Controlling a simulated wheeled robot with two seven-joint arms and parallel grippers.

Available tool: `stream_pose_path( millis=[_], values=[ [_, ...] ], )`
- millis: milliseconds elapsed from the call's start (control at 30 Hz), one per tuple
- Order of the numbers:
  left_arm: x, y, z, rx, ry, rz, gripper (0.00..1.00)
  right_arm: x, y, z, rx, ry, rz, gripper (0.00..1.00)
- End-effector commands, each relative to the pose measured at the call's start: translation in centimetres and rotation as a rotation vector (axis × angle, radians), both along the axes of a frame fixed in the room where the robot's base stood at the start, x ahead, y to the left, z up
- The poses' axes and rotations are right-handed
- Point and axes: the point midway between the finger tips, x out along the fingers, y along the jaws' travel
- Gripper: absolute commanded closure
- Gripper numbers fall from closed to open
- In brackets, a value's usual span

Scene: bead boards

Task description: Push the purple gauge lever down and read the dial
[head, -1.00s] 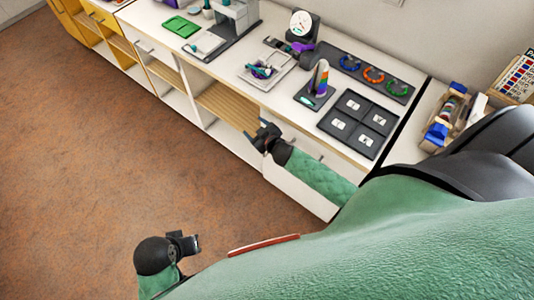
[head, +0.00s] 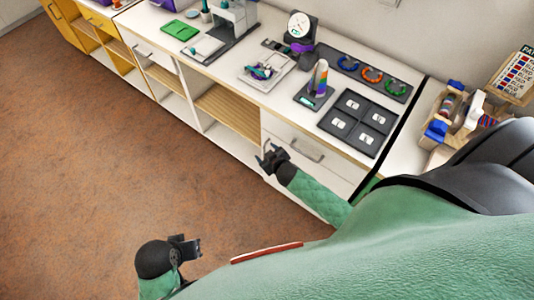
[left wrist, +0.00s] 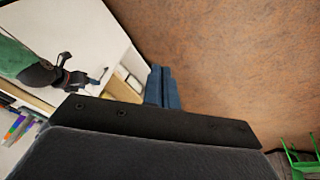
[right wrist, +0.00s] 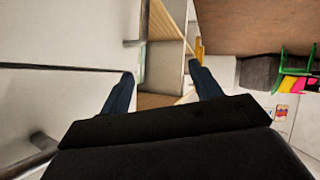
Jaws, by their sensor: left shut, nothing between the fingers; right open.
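The gauge (head: 299,27) stands at the back of the white counter in the head view, with a round white dial on a dark body. Its purple lever (head: 302,47) shows just below the dial; the dial reading is too small to make out. My right gripper (head: 265,158) is open and empty in front of the counter's drawers, below the counter top and well apart from the gauge. Its two spread fingers show in the right wrist view (right wrist: 161,82). My left gripper (head: 196,246) is shut and empty over the floor at the lower left, far from the gauge.
On the counter in front of the gauge are a tray (head: 247,79) with small parts, a striped cone (head: 319,78) and a dark board (head: 345,128) with white cards. A rack of coloured rings (head: 393,86) lies right of the gauge. Brown floor (head: 90,150) is clear.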

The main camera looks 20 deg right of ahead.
Motion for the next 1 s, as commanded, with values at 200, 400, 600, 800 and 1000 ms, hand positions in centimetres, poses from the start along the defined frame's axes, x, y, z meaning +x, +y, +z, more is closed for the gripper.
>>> stream_pose_path(
  millis=[200,400,600,800,1000],
  values=[
    [0.0,0.0,0.0,0.0,0.0,0.0,1.0,0.0,0.0,0.0,0.0,0.0,0.0,0.36],
    [0.0,0.0,0.0,0.0,0.0,0.0,1.0,0.0,0.0,0.0,0.0,-0.001,0.0,0.36],
    [0.2,0.0,0.1,-0.003,-0.011,0.002,1.0,0.0,-0.1,0.0,-0.028,0.002,0.013,0.36],
    [1.9,-0.4,0.2,-0.024,-0.103,0.02,1.0,-0.5,-0.6,-1.0,-0.096,0.048,0.024,0.36],
    [3.0,-0.7,-3.8,-0.025,-0.139,0.033,1.0,-1.7,-1.9,-3.7,-0.143,0.137,0.02,0.36]
  ],
)
